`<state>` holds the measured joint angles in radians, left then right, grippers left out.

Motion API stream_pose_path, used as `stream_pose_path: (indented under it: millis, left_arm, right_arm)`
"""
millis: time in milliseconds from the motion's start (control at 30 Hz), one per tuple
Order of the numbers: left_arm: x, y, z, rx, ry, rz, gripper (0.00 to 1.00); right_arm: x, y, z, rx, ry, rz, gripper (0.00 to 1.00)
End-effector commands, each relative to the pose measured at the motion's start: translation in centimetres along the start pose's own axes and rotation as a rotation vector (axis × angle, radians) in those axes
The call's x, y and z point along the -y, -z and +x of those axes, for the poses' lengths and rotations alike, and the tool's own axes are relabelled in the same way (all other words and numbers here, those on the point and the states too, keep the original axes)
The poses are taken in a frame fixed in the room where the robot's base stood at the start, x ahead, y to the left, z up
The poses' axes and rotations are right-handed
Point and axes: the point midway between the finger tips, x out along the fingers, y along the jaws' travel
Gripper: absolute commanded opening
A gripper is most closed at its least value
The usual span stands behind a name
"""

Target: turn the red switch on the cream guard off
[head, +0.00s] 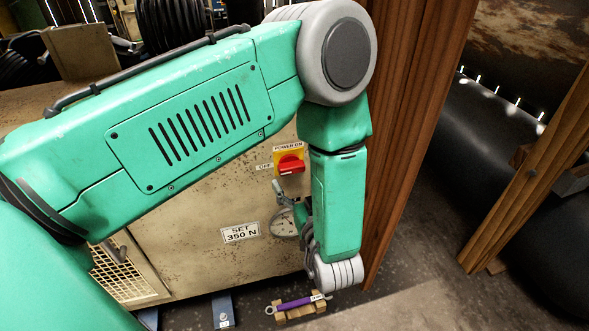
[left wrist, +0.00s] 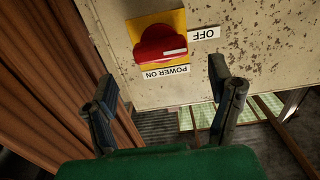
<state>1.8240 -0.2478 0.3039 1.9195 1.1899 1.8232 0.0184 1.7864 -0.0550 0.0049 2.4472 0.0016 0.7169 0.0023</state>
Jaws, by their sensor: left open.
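The red switch (head: 291,165) is a rotary knob on a yellow plate on the cream guard (head: 190,255). It also shows large and upside down in the left wrist view (left wrist: 155,46). POWER ON is above the knob and OFF is to its left in the head view. In the left wrist view the knob's white mark lies on the end towards the OFF label (left wrist: 205,33). My left gripper (head: 283,193) is just below the switch, partly hidden by my forearm. Its two fingers (left wrist: 165,85) are apart with nothing between them. My right gripper is out of view.
A round gauge (head: 284,223) sits under the switch beside my gripper, next to a SET 350 N label (head: 240,233). A wooden post (head: 405,130) stands close to the right of my forearm. A purple-handled tool (head: 295,304) lies on wooden blocks below.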

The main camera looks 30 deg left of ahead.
Motion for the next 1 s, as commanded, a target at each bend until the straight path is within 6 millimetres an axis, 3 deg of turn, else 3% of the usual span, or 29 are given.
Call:
stream_pose_path:
  millis: [100,333,1000]
  left_arm:
    - [-0.1,-0.1,-2.6,0.002,-0.004,0.001,0.76]
    - [-0.1,-0.1,-5.7,0.000,-0.002,0.001,0.76]
    - [0.0,-0.4,-6.1,0.012,-0.010,0.003,0.76]
  right_arm:
    - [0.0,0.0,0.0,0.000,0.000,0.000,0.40]
    - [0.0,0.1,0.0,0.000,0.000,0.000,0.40]
    - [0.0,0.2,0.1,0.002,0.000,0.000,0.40]
